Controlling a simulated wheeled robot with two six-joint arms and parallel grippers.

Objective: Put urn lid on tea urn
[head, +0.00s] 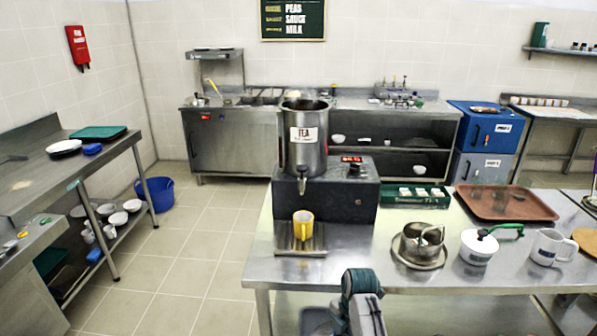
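The tea urn (304,152) is a tall steel cylinder with a TEA label and a tap. It stands upright on a dark boxy base (358,196) on the steel table, and its top looks open. I cannot pick out the urn lid with certainty. A round steel piece (411,246) with a handle-like loop sits on a round steel plate (418,264) to the right of the urn. Neither gripper's fingers can be made out.
A yellow mug (303,225) stands on the drip tray (317,245) below the tap. A white lidded pot (477,248), a white mug (549,246), a brown tray (506,204) and a green tray (432,203) share the steel table (350,267). The front strip is mostly clear.

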